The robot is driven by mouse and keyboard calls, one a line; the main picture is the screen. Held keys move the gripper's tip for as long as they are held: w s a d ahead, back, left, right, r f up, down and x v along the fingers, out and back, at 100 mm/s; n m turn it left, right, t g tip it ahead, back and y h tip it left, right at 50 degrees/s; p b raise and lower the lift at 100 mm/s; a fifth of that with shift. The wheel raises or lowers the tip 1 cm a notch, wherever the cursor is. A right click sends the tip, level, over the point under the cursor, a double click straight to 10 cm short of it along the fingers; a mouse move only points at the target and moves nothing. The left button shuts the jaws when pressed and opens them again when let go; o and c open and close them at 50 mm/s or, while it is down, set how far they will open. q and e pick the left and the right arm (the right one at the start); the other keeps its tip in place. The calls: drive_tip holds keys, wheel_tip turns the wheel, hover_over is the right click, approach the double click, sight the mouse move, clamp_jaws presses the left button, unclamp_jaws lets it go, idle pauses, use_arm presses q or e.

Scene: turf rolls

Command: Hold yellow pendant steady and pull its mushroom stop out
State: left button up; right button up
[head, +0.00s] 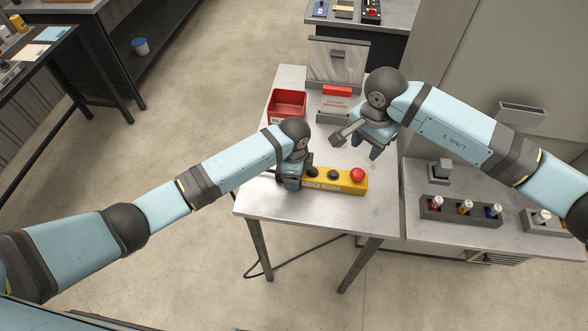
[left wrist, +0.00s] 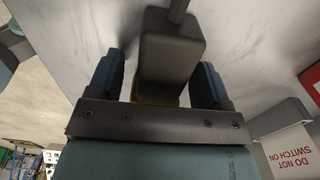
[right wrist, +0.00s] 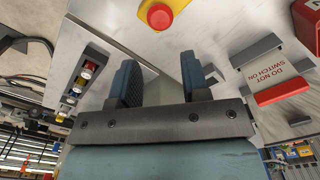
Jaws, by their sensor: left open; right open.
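The yellow pendant (head: 345,182) lies on the metal table, with dark buttons along its top and the red mushroom stop (head: 357,174) at its right end. My left gripper (head: 290,182) is at the pendant's left end. In the left wrist view, its open fingers (left wrist: 158,85) stand either side of a dark grey block (left wrist: 170,55), with a little yellow showing below; contact is unclear. My right gripper (head: 374,150) is open and empty, above the table behind the stop. In the right wrist view the mushroom stop (right wrist: 159,16) is beyond its fingers (right wrist: 163,85), apart from them.
A red bin (head: 287,103) and a stand labelled "DO NOT SWITCH ON" (right wrist: 278,72) with a red block are at the back of the table. A side bench at right bears a dark rack (head: 460,213) with several coloured items. The table in front of the pendant is clear.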

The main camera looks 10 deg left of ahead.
sight(359, 172)
use_arm(q)
drive_tip(key=c, duration=1.2)
drive_tip(key=shift+c, duration=0.3)
use_arm(e)
drive_tip(key=o, duration=0.3)
drive_tip(key=shift+o, duration=0.8)
drive_tip(key=shift+r, duration=0.25)
wheel_tip(359, 172, down, 11)
drive_tip(key=shift+r, duration=0.1)
